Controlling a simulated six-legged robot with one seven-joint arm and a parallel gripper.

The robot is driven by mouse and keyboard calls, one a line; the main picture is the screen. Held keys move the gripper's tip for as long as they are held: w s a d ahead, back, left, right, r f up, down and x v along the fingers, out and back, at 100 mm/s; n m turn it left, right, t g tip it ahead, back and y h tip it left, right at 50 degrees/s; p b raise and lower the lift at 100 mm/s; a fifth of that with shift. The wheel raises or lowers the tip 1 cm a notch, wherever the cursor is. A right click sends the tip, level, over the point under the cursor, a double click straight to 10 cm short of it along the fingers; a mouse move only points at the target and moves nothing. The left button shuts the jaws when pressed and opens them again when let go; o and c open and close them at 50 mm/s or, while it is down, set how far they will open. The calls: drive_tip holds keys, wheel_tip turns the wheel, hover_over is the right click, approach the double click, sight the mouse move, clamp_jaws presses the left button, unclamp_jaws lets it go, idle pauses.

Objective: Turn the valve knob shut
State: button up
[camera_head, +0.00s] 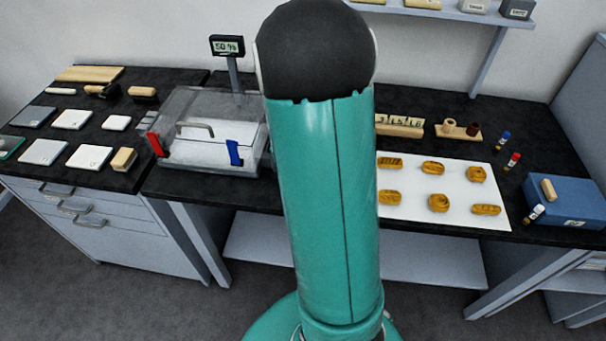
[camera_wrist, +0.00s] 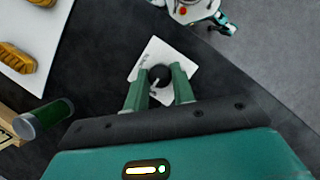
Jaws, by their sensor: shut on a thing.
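The valve knob (camera_wrist: 158,73) is a small, dark round knob on a white square plate (camera_wrist: 150,57) in the wrist view. My gripper (camera_wrist: 159,87) has its two green fingers on either side of the knob and is shut on it. The fingers hide part of the knob and plate. A small pale pointer-like mark shows at the knob, but its exact angle is hard to tell. In the head view my teal arm fills the middle, and neither the knob nor my gripper shows.
A white mat (camera_head: 453,216) with several golden fragments lies right of my arm; a blue box (camera_head: 577,205) stands farther right. A clear chamber (camera_head: 212,130) stands left of my arm, near a display (camera_head: 228,46). A green cylinder (camera_wrist: 45,118) is left of my gripper.

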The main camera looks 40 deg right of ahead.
drive_tip(key=o, duration=1)
drive_tip(key=shift+r, duration=0.1)
drive_tip(key=v, duration=1.3)
drive_tip(key=shift+w+r, duration=0.15)
drive_tip(key=shift+r, duration=0.15)
